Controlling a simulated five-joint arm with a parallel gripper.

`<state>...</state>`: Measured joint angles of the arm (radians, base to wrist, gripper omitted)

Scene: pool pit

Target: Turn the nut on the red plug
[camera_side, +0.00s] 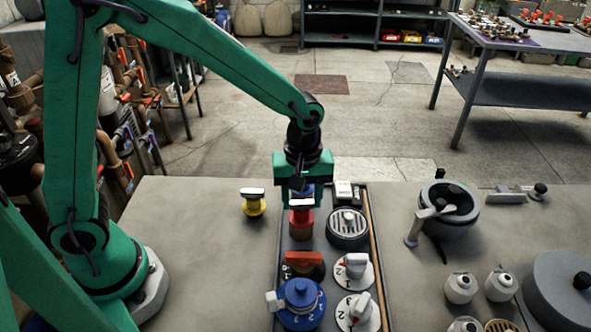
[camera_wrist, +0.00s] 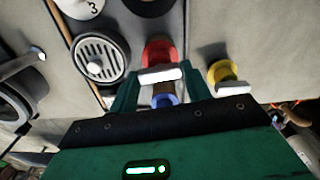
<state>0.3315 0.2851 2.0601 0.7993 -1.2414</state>
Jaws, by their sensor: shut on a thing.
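The red plug (camera_side: 301,218) stands upright on the long panel in the side view, with a white bar-shaped nut (camera_side: 300,203) on top. In the wrist view the red plug (camera_wrist: 160,51) is at top centre and its white nut (camera_wrist: 160,75) lies across it, between the fingers. My green gripper (camera_side: 302,198) points straight down over the plug and is shut on the nut. In the wrist view my gripper (camera_wrist: 159,88) has one finger at each end of the nut. A blue part (camera_wrist: 163,101) shows just beyond the nut, partly hidden by the gripper.
A yellow plug (camera_side: 254,203) with a white bar stands left of the panel. A round grated drain (camera_side: 347,238) is close on the right. Nearer are an orange-handled valve (camera_side: 303,262), a blue dial (camera_side: 302,298) and white dials (camera_side: 354,270). The bench left of the panel is mostly clear.

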